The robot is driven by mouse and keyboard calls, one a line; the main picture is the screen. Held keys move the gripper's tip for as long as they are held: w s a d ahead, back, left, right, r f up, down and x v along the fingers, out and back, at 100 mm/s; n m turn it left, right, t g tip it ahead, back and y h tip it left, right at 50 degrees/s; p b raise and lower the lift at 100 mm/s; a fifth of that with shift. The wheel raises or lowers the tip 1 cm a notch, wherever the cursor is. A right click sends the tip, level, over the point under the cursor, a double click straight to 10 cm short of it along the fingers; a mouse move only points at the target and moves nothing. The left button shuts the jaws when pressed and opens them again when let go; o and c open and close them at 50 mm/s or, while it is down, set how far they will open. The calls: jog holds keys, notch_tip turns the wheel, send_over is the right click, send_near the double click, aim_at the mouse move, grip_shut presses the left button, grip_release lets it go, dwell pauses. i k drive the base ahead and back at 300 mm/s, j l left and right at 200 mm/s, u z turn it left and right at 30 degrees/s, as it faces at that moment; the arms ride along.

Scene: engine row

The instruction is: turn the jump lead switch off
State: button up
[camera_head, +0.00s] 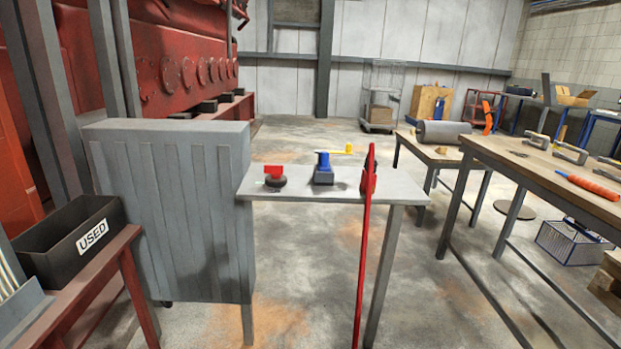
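A small grey table (340,193) stands ahead of me, beside a grey ribbed cabinet. Three controls show on or at it. A red piece on a round black base (274,176) sits at the left. A tall red lever or bar (366,230) stands at the right, running from above the tabletop down towards the floor. I see no label saying which is the jump lead switch. My gripper is not in view.
The grey cabinet (177,215) blocks the left. A black bin marked USED (80,238) stands on a red bench at the far left. A wooden workbench (540,165) with tools is at the right. Concrete floor (310,270) is clear under and behind the small table.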

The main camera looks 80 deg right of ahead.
aim_at(276, 172)
jog(key=z, duration=1.95)
